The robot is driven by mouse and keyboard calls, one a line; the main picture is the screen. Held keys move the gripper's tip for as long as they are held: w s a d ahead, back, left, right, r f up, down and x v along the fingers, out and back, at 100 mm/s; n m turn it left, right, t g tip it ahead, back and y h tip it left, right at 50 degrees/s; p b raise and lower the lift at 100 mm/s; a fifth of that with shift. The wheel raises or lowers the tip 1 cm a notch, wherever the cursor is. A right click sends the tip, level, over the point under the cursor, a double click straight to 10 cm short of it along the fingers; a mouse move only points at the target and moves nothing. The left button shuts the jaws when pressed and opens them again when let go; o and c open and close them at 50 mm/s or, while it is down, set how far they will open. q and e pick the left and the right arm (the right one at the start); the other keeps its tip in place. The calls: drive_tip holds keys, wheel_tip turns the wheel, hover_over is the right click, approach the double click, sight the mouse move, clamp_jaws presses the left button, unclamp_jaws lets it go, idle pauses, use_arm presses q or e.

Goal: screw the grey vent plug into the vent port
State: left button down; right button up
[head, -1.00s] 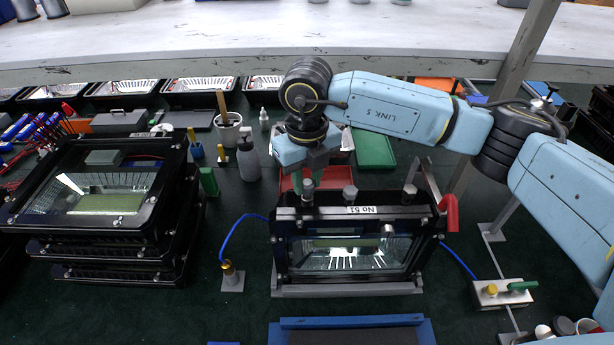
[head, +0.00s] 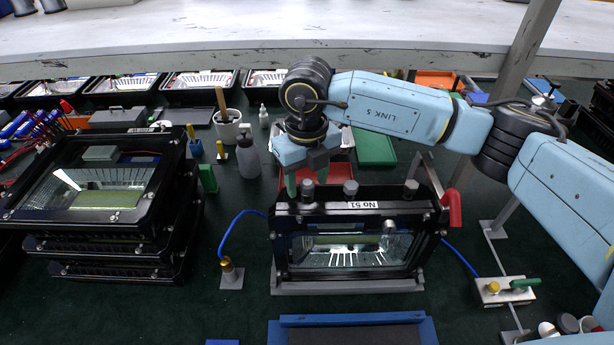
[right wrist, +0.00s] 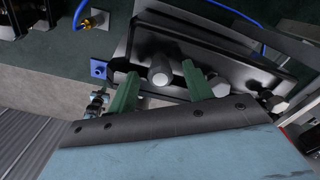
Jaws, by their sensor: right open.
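The black floodlight housing (head: 350,207), labelled No 51, stands upright in the middle of the bench with its glass front facing me. Several grey fittings stand along its top edge. The leftmost, a grey plug (head: 307,190), is upright below my right gripper (head: 307,178). In the right wrist view the grey plug (right wrist: 160,73) lies between the two green fingers of my right gripper (right wrist: 160,87), which are spread with a gap to it. The port under the plug is hidden, so I cannot tell how deep it sits. My left gripper is out of view.
A red handle (head: 455,207) stands at the housing's right side. Blue hoses run on both sides, to a brass fitting (head: 228,270) and a valve block (head: 505,291). Stacked housings (head: 100,205) fill the left. A blue-edged tray (head: 352,322) lies in front.

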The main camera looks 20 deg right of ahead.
sight(307, 183)
wheel_tip(307, 183, up, 14)
drive_tip(key=b, duration=0.1)
drive_tip(key=shift+f+b, duration=0.25)
drive_tip(key=shift+b, duration=0.05)
drive_tip(key=shift+s+f, duration=0.1)
